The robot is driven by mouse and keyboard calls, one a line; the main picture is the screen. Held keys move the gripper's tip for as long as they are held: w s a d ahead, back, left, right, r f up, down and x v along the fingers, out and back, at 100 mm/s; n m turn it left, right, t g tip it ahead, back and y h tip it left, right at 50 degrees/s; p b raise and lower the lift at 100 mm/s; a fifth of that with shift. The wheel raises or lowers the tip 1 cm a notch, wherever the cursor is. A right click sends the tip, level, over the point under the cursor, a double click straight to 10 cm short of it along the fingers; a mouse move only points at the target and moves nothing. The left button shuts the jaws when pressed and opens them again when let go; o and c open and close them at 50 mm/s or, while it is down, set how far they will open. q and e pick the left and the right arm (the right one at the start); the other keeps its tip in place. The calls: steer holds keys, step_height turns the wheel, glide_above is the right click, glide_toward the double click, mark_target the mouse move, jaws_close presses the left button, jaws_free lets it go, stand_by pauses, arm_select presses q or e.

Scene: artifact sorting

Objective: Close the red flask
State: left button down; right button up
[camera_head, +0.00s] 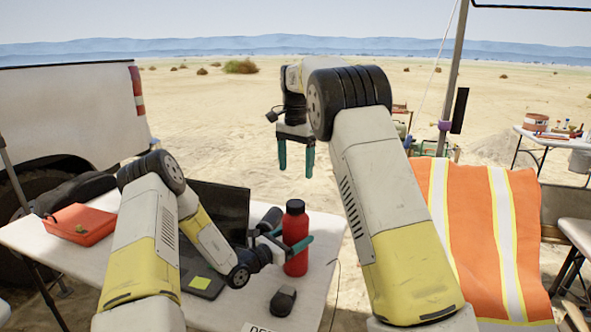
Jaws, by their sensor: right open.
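The red flask (296,228) stands upright on the table, with a black cap (295,206) on its top. Whether the cap is seated tightly cannot be told. My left gripper (288,246) is low at the flask's body, with its teal fingers on either side of it, one crossing in front; it looks shut on the flask. My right gripper (296,158) is raised above and beyond the flask, open and empty, with its two teal fingers pointing down and apart.
The white table (325,243) also carries a laptop (222,208), a dark mouse (283,301), a red case (80,224) and a dark rounded object (270,219) beside the flask. An orange vest (468,215) hangs at right. A white truck (70,110) stands at left.

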mark_target(286, 241)
arm_select(q)
jaws_free()
steer(key=shift+a, duration=0.1)
steer(key=v, duration=0.7)
steer(key=shift+s+a, duration=0.2)
steer(key=shift+s, duration=0.1)
steer(key=shift+a, duration=0.1)
